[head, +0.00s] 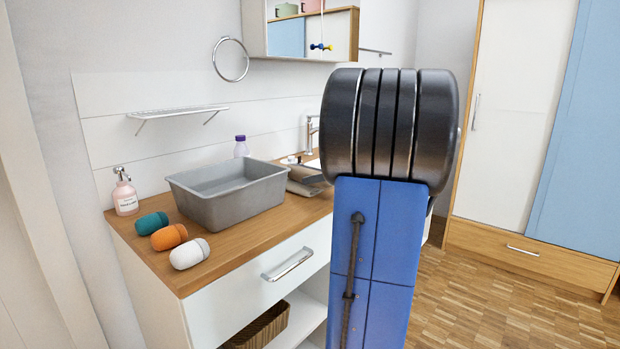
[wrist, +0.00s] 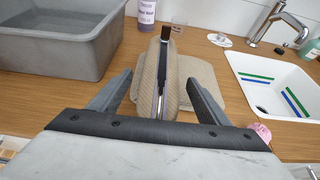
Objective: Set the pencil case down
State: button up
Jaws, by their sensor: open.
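The pencil case (wrist: 148,77) is a tan, narrow pouch with a dark zip and a brown pull tab at its far end. In the wrist view it lies lengthwise between the fingers of my gripper (wrist: 160,77), which are spread on either side of it with gaps. A flat tan cloth or mat (wrist: 206,88) lies on the wooden counter (wrist: 215,53) beside and partly under the case. I cannot tell whether the case touches it. In the head view my arm hides my gripper, and brownish-grey pieces (head: 303,187) show beside my arm.
A grey basin (head: 233,197) stands left of the case, with a purple-capped bottle (head: 241,147) behind it. The sink (wrist: 268,82) and tap (wrist: 280,22) are to the right.

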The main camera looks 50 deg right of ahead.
aim_at(297, 172)
jog(key=x, duration=0.2)
jog(key=shift+w+f, duration=0.15)
jog(key=shift+w, duration=0.25)
jog(key=c, duration=1.4)
jog(key=shift+o, duration=0.2)
